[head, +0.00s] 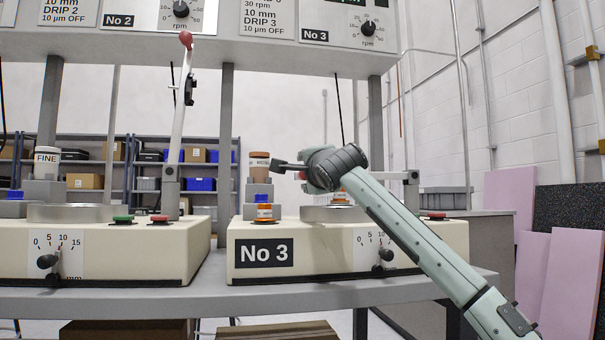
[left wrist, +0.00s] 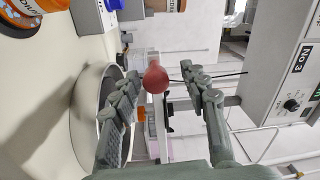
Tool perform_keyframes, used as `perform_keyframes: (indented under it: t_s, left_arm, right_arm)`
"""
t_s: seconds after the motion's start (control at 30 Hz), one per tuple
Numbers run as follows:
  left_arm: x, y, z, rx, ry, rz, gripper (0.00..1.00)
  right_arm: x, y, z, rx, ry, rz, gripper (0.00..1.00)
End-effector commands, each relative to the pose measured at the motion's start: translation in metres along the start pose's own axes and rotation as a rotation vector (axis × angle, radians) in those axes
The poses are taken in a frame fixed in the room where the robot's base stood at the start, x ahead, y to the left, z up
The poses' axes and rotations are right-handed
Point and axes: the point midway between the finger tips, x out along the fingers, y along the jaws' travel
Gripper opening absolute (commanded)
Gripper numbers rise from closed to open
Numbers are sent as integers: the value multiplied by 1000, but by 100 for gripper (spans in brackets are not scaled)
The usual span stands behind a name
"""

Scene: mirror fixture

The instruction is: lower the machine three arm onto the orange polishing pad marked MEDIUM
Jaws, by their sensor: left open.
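My left gripper (head: 300,167) is at the knob. In the left wrist view the knob (left wrist: 156,79) sits between the spread fingers (left wrist: 160,88), with gaps visible. A small orange piece (head: 340,196) shows below my wrist, above the grey round platter (head: 335,213). An orange labelled item (head: 264,212) stands left of the platter. I cannot read MEDIUM on either. My right gripper is not in view.
Machine two, at left, has its lever (head: 179,120) raised. A brown jar (head: 259,168) stands on a grey block behind the orange item. The No 3 control box (head: 345,45) hangs above. A grey post (head: 226,130) stands between the machines.

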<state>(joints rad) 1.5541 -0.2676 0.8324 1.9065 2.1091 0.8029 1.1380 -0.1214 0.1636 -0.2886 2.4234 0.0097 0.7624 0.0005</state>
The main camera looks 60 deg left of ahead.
Motion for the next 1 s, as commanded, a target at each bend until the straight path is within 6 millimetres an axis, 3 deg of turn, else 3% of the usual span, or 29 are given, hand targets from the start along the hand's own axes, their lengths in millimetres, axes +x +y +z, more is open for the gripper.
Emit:
perform_keyframes:
  t_s: [0.2,0.4,1.0]
  left_arm:
    - [-45,0,-1,-1,3,-1,44]
    - [-65,0,-1,1,1,-2,44]
    - [-68,-1,0,0,0,-2,44]
  right_arm:
    - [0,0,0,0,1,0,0]
    - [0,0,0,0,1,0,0]
    - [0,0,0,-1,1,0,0]
